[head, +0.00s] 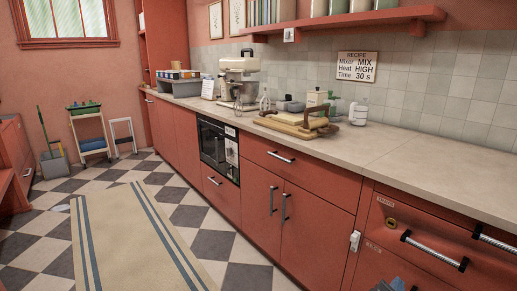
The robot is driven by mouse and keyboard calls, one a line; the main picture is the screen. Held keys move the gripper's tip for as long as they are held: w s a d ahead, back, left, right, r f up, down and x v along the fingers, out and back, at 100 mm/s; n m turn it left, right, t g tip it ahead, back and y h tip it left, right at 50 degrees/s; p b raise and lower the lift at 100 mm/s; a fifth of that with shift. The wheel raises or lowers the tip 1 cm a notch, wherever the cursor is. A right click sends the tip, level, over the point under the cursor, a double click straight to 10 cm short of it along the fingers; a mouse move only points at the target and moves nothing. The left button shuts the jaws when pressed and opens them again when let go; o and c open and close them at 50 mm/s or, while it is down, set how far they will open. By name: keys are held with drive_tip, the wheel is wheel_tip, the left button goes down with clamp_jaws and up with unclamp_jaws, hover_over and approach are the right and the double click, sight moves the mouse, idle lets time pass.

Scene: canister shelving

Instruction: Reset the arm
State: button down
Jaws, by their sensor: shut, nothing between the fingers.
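My gripper's fingers do not show in the head view. A small blue-grey shape cut off at the bottom edge, right of centre, may be part of my arm, but I cannot tell. Pale green canisters (319,8) stand on the red wall shelf (345,22) at the top right, their tops cut off by the frame. Nothing is seen held.
The long counter (420,161) is bare at the right. A stand mixer (238,77), wooden boards (292,126) and a white jug (358,112) stand farther back. Red cabinets (300,210) line the right. A runner rug (137,240) lies on the open checkered floor.

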drive_tip(key=s+a+f+m+y, duration=0.2)
drive_tip(key=s+a+m+y, duration=0.15)
drive_tip(key=s, duration=0.65)
drive_tip(key=s+a+f+m+y, duration=0.2)
drive_tip(key=s+a+m, duration=0.15)
drive_tip(key=s, duration=0.55)
drive_tip(key=s+a+f+m+y, duration=0.25)
drive_tip(key=s+a, duration=0.25)
drive_tip(key=s, duration=0.5)
drive_tip(key=s+a+r+m+t+y, duration=0.1)
drive_tip(key=s+r+m+t+y, duration=0.1)
drive_tip(key=s+r+m, duration=1.1)
drive_tip(key=s+r+t, duration=0.1)
drive_tip(key=s+r, duration=0.4)
drive_tip(key=r, duration=0.2)
drive_tip(key=shift+s+a+r+m+p, duration=0.25)
drive_tip(key=shift+a+m+p, duration=0.05)
drive_tip(key=shift+m, duration=0.05)
